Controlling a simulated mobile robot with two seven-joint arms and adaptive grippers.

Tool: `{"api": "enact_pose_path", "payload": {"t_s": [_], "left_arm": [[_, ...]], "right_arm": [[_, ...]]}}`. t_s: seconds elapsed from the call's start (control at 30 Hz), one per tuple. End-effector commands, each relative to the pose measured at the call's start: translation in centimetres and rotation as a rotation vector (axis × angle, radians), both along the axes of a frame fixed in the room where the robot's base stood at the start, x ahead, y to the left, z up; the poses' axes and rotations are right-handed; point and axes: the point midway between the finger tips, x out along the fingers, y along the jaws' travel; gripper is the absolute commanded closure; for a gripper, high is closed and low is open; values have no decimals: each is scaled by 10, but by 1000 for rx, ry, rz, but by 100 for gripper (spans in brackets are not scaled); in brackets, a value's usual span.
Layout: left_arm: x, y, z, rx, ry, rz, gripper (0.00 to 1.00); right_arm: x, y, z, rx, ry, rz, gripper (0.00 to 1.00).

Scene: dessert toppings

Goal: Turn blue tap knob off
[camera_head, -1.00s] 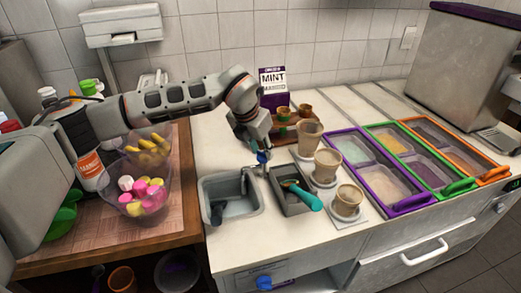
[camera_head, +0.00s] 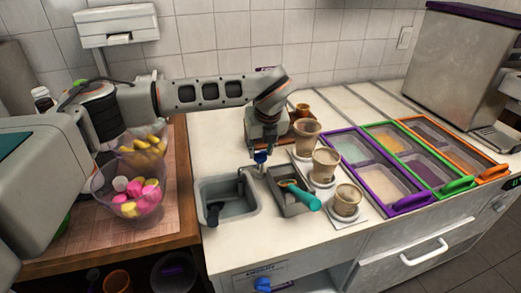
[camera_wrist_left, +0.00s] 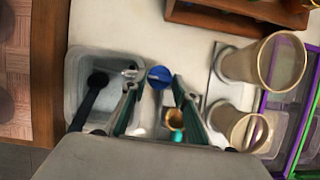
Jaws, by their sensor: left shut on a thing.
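The blue tap knob (camera_head: 261,157) sits on the tap between the small sink (camera_head: 229,187) and the scoop well, on the white counter. My left gripper (camera_head: 260,148) comes down over it from above and is shut on it. In the left wrist view, the blue knob (camera_wrist_left: 160,77) shows between the two fingers, near their tips. The tap's spout is only partly visible. My right gripper is not in view.
A well (camera_head: 291,204) with a teal-handled scoop (camera_head: 304,198) is just right of the tap. Several cups stand beside it, including one nearest the front edge (camera_head: 347,200). Purple, green and orange framed topping bins lie further right. A clear bowl of sweets (camera_head: 130,196) stands left.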

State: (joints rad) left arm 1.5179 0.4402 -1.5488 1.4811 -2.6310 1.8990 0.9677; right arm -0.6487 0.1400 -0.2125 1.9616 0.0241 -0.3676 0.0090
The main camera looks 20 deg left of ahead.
Motion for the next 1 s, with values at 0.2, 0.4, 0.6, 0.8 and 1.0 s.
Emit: {"api": "enact_pose_path", "payload": {"t_s": [0.2,0.4,0.6,0.8,1.0], "left_arm": [[0,-1,-1,0,2,60,92],[0,-1,-1,-1,3,78,92],[0,-1,-1,-1,3,79,92],[0,-1,-1,-1,3,78,54],[0,-1,-1,-1,2,77,54]], "right_arm": [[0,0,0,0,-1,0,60],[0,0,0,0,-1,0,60],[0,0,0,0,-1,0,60],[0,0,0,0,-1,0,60],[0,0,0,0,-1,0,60]]}}
